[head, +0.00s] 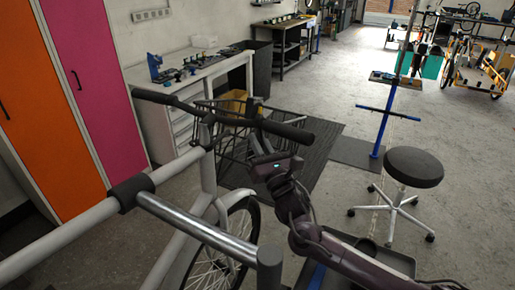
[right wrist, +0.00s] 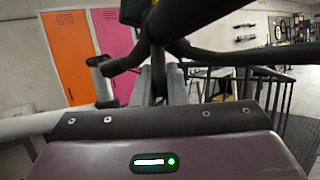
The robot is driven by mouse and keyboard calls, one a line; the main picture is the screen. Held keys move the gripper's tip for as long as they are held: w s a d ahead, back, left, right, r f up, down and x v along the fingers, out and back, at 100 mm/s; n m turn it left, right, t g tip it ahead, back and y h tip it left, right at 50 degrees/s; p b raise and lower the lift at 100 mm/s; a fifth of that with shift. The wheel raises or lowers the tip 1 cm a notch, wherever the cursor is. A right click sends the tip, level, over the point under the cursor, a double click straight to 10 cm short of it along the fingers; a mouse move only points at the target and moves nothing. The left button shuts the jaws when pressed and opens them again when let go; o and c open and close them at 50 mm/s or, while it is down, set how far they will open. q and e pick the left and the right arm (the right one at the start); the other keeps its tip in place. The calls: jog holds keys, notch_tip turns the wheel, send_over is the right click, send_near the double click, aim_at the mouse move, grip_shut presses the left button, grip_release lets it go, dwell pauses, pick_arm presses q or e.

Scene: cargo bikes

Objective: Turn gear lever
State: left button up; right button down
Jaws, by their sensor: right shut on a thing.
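A grey cargo bike (head: 209,165) stands in front of me with its dark handlebar (head: 175,101) and black grips. The right-hand grip (head: 286,131) points toward me. My right gripper (head: 262,142) reaches up from the lower right to this end of the handlebar, just beside and below the grip, and is shut on the gear lever there. The lever itself is hidden or too small to make out. My left gripper is not in view.
A black wire basket (head: 232,140) sits at the bike's front. A stool (head: 413,168) and a blue repair stand (head: 385,125) are to the right. Orange (head: 45,110) and pink (head: 95,70) lockers stand at left, with a white workbench (head: 180,105) behind. Open floor lies beyond.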

jog(key=shift+s+a+r, duration=0.1)
jog(key=shift+a+r, duration=0.25)
jog(key=shift+r, duration=0.1)
jog(key=c, duration=1.6)
grip_release()
jog(key=shift+a, duration=0.15)
jog(key=shift+c, duration=0.2)
jog(key=shift+o, duration=0.9)
jog(key=shift+s+a, duration=0.1)
jog(key=shift+a, duration=0.05)
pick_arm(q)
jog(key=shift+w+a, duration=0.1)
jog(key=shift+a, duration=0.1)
pick_arm(e)
jog(key=shift+d+f, duration=0.25)
